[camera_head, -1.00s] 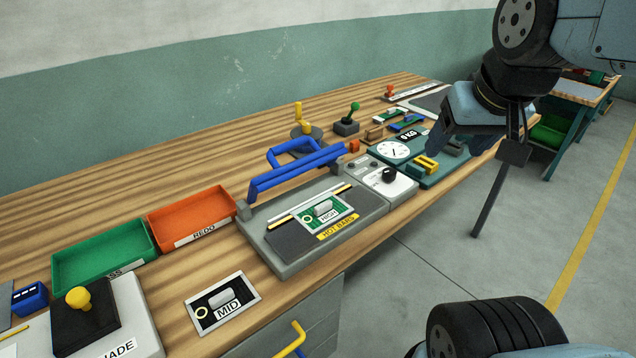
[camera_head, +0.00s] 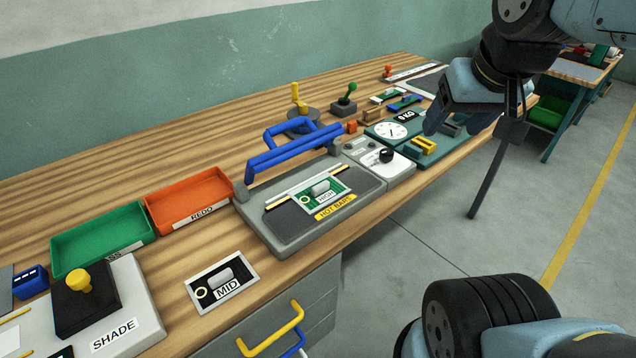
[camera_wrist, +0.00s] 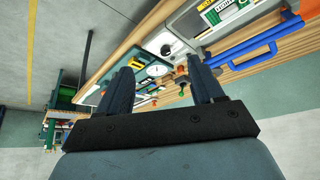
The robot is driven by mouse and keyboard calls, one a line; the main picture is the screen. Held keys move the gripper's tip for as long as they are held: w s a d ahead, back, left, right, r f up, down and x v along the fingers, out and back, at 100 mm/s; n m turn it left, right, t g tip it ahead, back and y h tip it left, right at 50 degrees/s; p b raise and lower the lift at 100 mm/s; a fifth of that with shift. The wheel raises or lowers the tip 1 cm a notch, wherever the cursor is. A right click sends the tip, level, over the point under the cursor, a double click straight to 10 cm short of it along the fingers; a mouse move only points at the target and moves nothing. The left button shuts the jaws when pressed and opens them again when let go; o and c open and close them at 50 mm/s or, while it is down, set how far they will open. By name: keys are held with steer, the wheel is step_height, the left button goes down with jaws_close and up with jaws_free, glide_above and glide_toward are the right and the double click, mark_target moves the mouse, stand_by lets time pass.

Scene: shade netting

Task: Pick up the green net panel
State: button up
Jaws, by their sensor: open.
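The green net panel (camera_head: 318,192), with a light grip block and a HIGH label, lies on the grey hot-bar press (camera_head: 357,208) in the head view. In the wrist view the panel (camera_wrist: 222,10) shows at the top edge. My gripper (camera_head: 468,128) is open and empty, far to the right of the panel, above the dial scale's end of the bench. Its two fingers (camera_wrist: 162,88) are spread apart in the wrist view.
A black MID panel (camera_head: 222,283) lies at the bench's front. Green (camera_head: 60,262) and orange (camera_head: 150,212) trays stand behind it. A dial scale (camera_head: 391,131) and yellow block (camera_head: 424,146) lie near my gripper. A dark post (camera_head: 489,180) stands beyond the front edge.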

stand_by(0.3)
steer(key=shift+w+a, duration=0.1)
steer(key=shift+c, duration=1.4)
steer(key=shift+w+a+f+n+g, duration=0.2)
steer(key=shift+f+n+g, duration=0.1)
steer(key=shift+n, duration=0.1)
steer(key=shift+c, duration=0.5)
steer(key=n+t+h, duration=0.3)
steer(key=n+h, duration=0.8)
steer(key=n, duration=1.3)
glide_toward(320, 185)
steer(key=x, duration=0.4)
steer(key=shift+d+f, duration=0.1)
steer(key=shift+f, duration=0.15)
steer(key=shift+x, duration=2.65)
